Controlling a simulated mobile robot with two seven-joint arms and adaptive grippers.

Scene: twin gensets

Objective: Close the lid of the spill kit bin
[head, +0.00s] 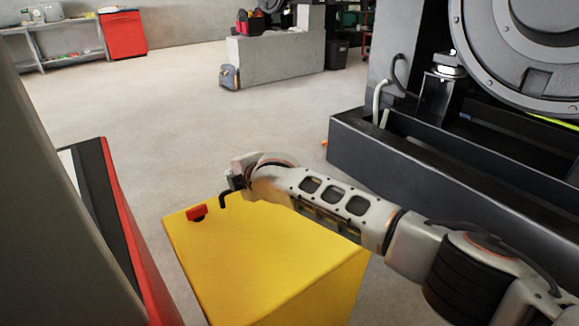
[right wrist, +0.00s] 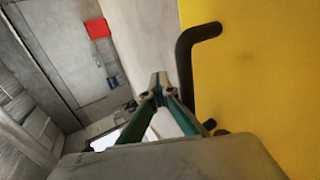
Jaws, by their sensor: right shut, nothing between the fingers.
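The yellow spill kit bin (head: 265,255) stands on the floor in the lower middle of the head view. Its yellow top looks flat and lies level; whether a gap runs under the lid cannot be seen. A red latch (head: 197,213) sits at its far left edge, and a black bent handle (head: 222,199) shows beside my gripper. My right gripper (head: 234,182) is at the bin's far edge, its arm crossing over the top. In the right wrist view its green fingers (right wrist: 159,84) are shut and empty, just left of the black handle (right wrist: 187,60) and apart from the yellow surface (right wrist: 265,75).
A dark genset skid (head: 400,170) stands to the right, behind my arm. A red and black unit (head: 125,220) is close on the left. Open concrete floor (head: 170,130) lies beyond the bin, up to a concrete block (head: 280,65) and a red cabinet (head: 122,35).

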